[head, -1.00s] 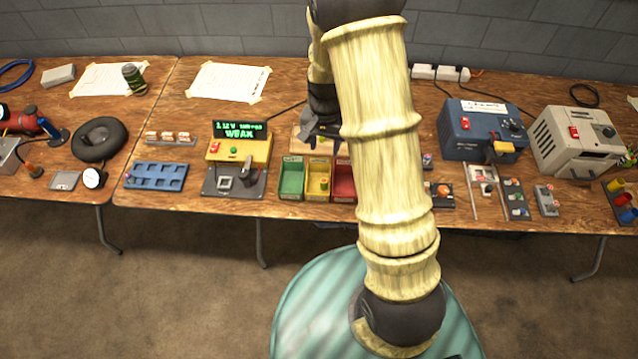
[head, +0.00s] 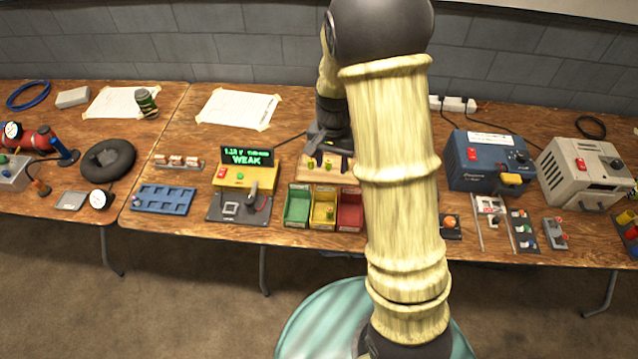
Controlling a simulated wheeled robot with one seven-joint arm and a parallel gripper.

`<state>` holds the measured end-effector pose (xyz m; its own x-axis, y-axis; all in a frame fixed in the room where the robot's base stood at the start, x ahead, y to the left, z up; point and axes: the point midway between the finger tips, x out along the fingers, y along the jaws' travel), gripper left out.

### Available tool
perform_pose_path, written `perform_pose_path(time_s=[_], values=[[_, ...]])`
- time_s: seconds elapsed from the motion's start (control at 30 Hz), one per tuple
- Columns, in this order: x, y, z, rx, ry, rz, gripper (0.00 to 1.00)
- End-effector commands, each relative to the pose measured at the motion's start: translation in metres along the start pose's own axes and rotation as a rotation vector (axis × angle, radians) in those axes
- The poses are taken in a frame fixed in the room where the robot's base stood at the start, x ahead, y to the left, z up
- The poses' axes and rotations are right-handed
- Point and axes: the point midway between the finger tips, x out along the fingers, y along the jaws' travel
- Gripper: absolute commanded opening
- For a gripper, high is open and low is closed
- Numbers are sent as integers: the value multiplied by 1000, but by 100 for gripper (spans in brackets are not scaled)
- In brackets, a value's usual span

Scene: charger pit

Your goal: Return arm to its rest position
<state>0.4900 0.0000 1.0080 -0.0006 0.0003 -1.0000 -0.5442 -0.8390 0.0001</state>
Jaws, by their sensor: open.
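My arm, in pale ribbed sleeves with dark joints, rises through the middle of the head view. My dark gripper (head: 322,146) points down above the back of the bins, over a light wooden block (head: 338,165) with small green parts. Its jaws are open, and I see nothing held between them. The forearm hides part of the table to the right of the gripper.
Green (head: 297,206), yellow (head: 324,207) and red (head: 350,211) bins stand below the gripper. A yellow tester (head: 232,176) reading "WEAK" is left of them. A blue charger (head: 485,163) and a beige unit (head: 583,174) stand right. Bare floor (head: 180,290) lies in front.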

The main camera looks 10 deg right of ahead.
Motion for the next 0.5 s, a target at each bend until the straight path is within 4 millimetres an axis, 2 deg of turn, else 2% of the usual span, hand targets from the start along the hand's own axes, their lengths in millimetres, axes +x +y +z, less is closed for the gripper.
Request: perform_pose_path(time_s=[0.3,0.5], values=[[-5,3,4,-21,8,-7,45],[-31,24,34,-162,58,-41,45]])
